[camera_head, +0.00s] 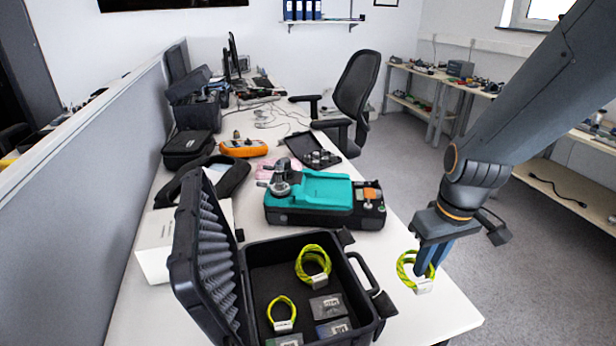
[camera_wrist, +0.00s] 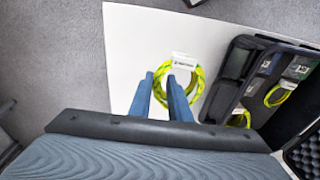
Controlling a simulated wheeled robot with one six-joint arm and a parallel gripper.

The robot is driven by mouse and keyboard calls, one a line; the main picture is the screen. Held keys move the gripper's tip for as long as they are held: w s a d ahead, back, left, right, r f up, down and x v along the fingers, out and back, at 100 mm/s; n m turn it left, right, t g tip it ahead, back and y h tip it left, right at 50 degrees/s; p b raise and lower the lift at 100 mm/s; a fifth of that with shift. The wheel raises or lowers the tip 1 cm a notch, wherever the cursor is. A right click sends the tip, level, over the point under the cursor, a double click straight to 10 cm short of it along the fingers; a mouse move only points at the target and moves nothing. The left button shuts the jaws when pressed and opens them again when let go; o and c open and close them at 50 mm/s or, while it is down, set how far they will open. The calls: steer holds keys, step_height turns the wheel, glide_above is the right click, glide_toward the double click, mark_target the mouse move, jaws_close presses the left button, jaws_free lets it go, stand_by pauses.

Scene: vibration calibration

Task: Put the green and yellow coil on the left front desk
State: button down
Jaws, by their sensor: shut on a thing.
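A green and yellow coil (camera_head: 401,267) with a white tag is at the front right part of the white desk (camera_head: 440,312). My gripper (camera_head: 426,268) points down and is shut on this coil, its blue fingers inside or against the ring. In the wrist view the coil (camera_wrist: 201,83) shows around and beyond the fingertips (camera_wrist: 161,76), over the white desk top. I cannot tell whether it touches the desk. Two similar coils, a larger one (camera_head: 301,262) and a smaller one (camera_head: 272,312), lie in the open black case (camera_head: 262,240).
The case stands left of my gripper, lid open to the left. A teal and black device (camera_head: 310,188) sits behind it. An orange instrument (camera_head: 243,149) and a small open black box (camera_head: 312,150) are farther back. A grey partition (camera_head: 90,190) borders the left. Bare desk lies around the coil.

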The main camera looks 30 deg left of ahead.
mark_target(401, 301)
steer(key=shift+n, duration=0.4)
steer(key=shift+s+a+f, duration=0.25)
steer(key=shift+a+f, duration=0.15)
steer(key=shift+f, duration=1.15)
steer(key=shift+s+a+f, duration=0.2)
steer(key=shift+a+f, duration=0.15)
steer(key=shift+f, duration=1.25)
steer(key=shift+s+a+f, duration=0.25)
steer(key=shift+a+f, duration=0.15)
steer(key=shift+f, duration=1.15)
steer(key=shift+f, duration=0.1)
steer(key=c, duration=1.7)
jaws_free()
steer(key=shift+o, duration=0.3)
step_height(401, 301, up, 12)
steer(key=d, duration=0.1)
steer(key=s+d+m, duration=0.3)
steer(key=d, duration=0.5)
steer(key=s+d+m, duration=0.3)
steer(key=d+m, duration=0.1)
steer(key=d, duration=0.5)
steer(key=s+d+m+h, duration=0.1)
steer(key=s+d+m, duration=0.2)
steer(key=d, duration=0.6)
steer(key=shift+s+d+f+m+g, duration=0.15)
steer(key=shift+s+f+m+g, duration=0.2)
steer(key=shift+s, duration=0.2)
